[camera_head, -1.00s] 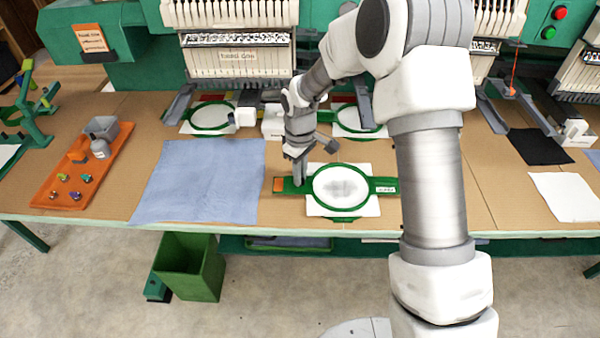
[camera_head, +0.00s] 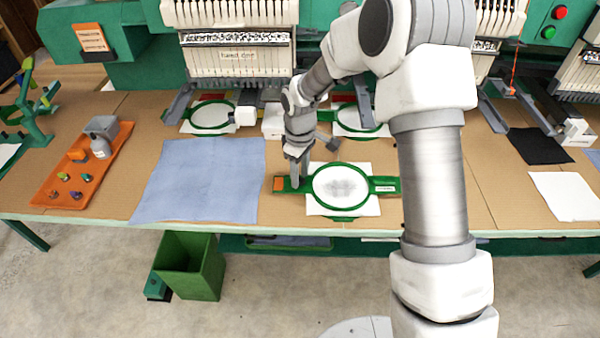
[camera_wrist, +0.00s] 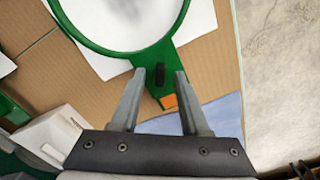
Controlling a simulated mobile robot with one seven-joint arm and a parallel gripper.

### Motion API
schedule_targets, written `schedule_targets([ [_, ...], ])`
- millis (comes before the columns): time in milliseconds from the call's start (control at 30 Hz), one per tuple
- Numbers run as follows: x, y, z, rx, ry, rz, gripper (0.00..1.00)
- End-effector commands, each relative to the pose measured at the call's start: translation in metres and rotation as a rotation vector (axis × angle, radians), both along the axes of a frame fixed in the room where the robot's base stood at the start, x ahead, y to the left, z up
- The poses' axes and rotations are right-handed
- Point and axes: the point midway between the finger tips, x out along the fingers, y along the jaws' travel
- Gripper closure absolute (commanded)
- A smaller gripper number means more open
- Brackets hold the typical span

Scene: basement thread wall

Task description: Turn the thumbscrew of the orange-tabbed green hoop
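The green hoop (camera_head: 372,186) lies on a white sheet near the front of the table, its orange tab (camera_head: 278,184) at the left end. In the wrist view, part of the hoop (camera_wrist: 104,49) and its orange tab (camera_wrist: 169,102) show. A dark thumbscrew (camera_wrist: 160,75) stands on the hoop's green arm beside the tab. My gripper (camera_head: 296,183) is over this end of the hoop, pointing down. In the wrist view my gripper (camera_wrist: 160,73) is open, with one finger on each side of the thumbscrew and a visible gap to each. The head view hides the thumbscrew behind the fingers.
A blue cloth (camera_head: 205,180) lies just left of the hoop. An orange tray (camera_head: 50,183) with small parts is farther left. Embroidery machines (camera_head: 238,62) stand behind, with other green hoops (camera_head: 212,129) under them. A green bin (camera_head: 188,266) is on the floor.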

Motion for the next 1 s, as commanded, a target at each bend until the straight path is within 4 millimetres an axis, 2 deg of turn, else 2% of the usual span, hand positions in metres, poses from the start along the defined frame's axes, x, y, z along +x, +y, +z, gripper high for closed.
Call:
schedule_targets([
  [233,0.0,0.0,0.002,0.0,0.0,0.0,0.55],
  [367,0.001,0.0,0.015,0.0,-0.004,-0.001,0.55],
  [467,0.001,0.0,0.034,0.0,-0.005,-0.001,0.55],
  [800,0.001,0.0,0.118,0.0,-0.005,-0.001,0.55],
  [1000,0.001,0.0,0.155,0.0,-0.004,-0.001,0.55],
])
